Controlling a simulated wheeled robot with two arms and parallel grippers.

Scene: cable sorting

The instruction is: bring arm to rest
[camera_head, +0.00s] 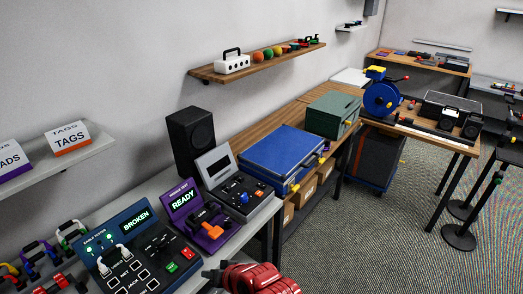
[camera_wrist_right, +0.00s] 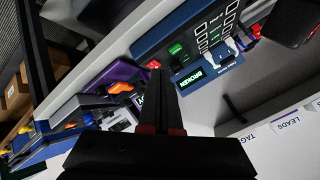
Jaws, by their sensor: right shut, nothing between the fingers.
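My right gripper (camera_head: 209,273) shows at the bottom of the head view, at the end of my red arm. It is beside the front edge of the grey table, right of the dark blue cable tester (camera_head: 150,245), whose display reads BROKEN. In the right wrist view my right gripper (camera_wrist_right: 160,100) has its dark fingers together with nothing between them. They overlap the view of the blue tester (camera_wrist_right: 165,30), which shows upside down there. I cannot tell whether the fingers touch anything. My left gripper is in neither view.
A purple tester (camera_head: 200,215) reading READY, holding an orange connector, stands behind the blue one. A grey device (camera_head: 235,188), black speaker (camera_head: 190,140) and blue case (camera_head: 285,158) follow along the tables. Coloured cables (camera_head: 40,255) lie at left. Open carpet (camera_head: 375,235) lies to the right.

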